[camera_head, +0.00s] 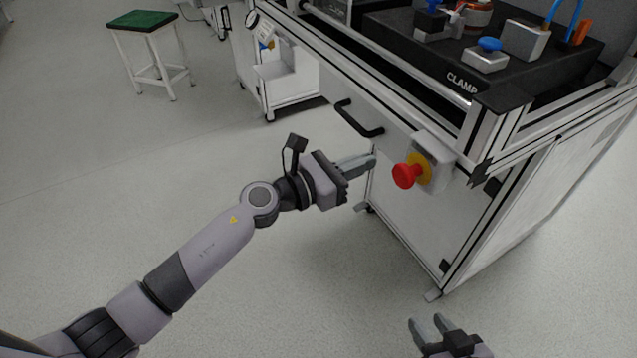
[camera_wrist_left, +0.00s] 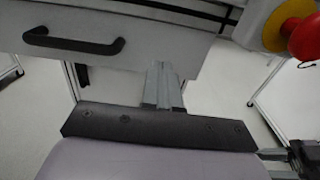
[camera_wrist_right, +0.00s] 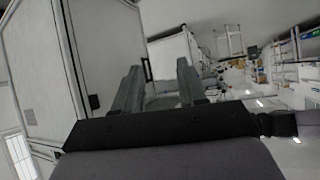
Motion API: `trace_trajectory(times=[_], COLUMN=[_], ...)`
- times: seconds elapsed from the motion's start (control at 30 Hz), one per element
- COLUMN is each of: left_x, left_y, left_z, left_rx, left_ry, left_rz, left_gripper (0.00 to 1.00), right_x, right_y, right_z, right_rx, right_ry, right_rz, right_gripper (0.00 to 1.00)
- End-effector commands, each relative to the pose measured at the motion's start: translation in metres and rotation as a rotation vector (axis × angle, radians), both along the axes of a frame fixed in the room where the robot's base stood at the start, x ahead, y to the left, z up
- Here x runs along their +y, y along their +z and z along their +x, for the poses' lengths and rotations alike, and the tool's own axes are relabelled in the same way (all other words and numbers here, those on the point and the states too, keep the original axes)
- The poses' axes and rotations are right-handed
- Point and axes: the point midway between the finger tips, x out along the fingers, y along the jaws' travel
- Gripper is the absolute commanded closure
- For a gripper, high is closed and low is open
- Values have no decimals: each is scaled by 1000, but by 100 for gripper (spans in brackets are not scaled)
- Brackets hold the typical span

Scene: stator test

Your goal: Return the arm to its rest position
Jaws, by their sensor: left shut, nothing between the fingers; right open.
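My left arm reaches in from the left in the head view, stretched toward the front of the test bench. My left gripper (camera_head: 372,161) is shut and empty, its fingers pointing at the bench near the red button; the closed fingers also show in the left wrist view (camera_wrist_left: 162,82). My right gripper (camera_head: 428,322) is at the bottom edge of the head view, low in front of the bench. Its two fingers stand apart with nothing between them, as the right wrist view (camera_wrist_right: 158,85) shows. Most of the right arm is out of view.
A red emergency button (camera_head: 407,175) on a yellow plate juts from the bench just right of the left fingertips. A black handle (camera_head: 358,118) is above them. The bench top carries a black CLAMP fixture (camera_head: 400,25). A green-topped stool (camera_head: 143,20) stands far left. Floor between is clear.

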Motion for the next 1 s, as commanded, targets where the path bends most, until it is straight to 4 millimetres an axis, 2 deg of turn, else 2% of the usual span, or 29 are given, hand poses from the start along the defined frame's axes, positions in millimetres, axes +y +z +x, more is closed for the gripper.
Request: trace_trajectory(times=[0.2, 0.4, 0.77, 0.87, 1.0], left_x=[36, 57, 64, 68, 88], left_y=[-1, -1, 0, -1, -7], left_z=[-24, -38, -45, -50, -61], left_rx=[2, 1, 23, 131, 456], left_ry=[0, 0, 7, 44, 159], left_rz=[2, 2, -24, -149, -518], left_gripper=[100, 100, 100, 100, 100], right_x=[-8, -13, -11, -11, -11], right_y=[-4, -10, -9, -9, -9], right_z=[-1, -3, -4, -5, -5], right_rx=[16, 27, 27, 27, 27], right_ry=[-17, -25, -21, -19, -16], right_rz=[-9, -15, -14, -14, -15], right_gripper=[59, 59, 59, 59, 59])
